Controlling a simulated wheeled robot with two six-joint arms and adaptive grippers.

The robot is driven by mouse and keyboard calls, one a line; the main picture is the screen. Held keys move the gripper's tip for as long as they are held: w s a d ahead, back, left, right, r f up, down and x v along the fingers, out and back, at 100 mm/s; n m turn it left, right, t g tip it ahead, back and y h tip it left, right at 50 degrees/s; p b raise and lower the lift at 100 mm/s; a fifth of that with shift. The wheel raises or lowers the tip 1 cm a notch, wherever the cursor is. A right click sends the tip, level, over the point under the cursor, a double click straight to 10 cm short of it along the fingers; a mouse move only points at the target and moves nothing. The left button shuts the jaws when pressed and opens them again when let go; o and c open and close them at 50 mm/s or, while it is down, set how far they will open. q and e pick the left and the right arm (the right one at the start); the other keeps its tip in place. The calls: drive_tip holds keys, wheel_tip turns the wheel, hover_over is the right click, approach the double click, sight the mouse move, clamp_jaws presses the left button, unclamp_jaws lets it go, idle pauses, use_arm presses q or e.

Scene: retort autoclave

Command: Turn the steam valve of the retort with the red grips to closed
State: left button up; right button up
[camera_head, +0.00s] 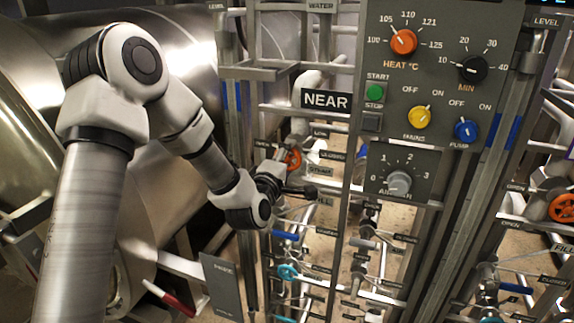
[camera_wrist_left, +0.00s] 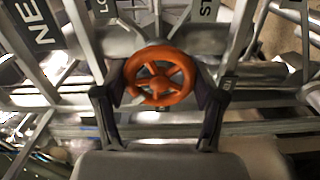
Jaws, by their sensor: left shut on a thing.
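The orange steam valve handwheel (camera_head: 293,160) is on the pipe rack below the NEAR sign in the head view, beside a small label that reads STEAM. In the left wrist view the spoked wheel (camera_wrist_left: 160,76) faces the camera. My left gripper (camera_wrist_left: 159,98) has one finger on each side of the rim and is shut on the wheel. In the head view my left gripper (camera_head: 282,182) is small and partly hides the wheel. A handle with a red grip (camera_head: 172,300) shows at the lower left, by the steel retort (camera_head: 180,40). My right gripper is out of view.
A grey control panel (camera_head: 440,80) with knobs stands right of the wheel. Cyan wheels (camera_head: 287,272) and blue levers sit lower on the rack. Another orange wheel (camera_head: 562,207) is at the far right. Rack bars and pipes crowd the space around my gripper.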

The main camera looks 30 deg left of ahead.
use_arm(q)
drive_tip(key=m+b, duration=0.1)
drive_tip(key=m, duration=0.2)
drive_tip(key=shift+f+m, duration=0.15)
drive_tip(key=shift+m, duration=0.25)
drive_tip(key=m+b, duration=0.1)
drive_tip(key=m, duration=0.2)
drive_tip(key=shift+m, duration=0.3)
drive_tip(key=m, duration=0.3)
drive_tip(key=shift+m, duration=0.3)
drive_tip(key=m, duration=0.3)
drive_tip(key=shift+m, duration=0.3)
drive_tip(key=m, duration=0.5)
drive_tip(key=m+p, duration=0.1)
drive_tip(key=m, duration=0.5)
drive_tip(key=shift+m, duration=0.3)
drive_tip(key=o, duration=1.1)
drive_tip(key=shift+o, duration=0.2)
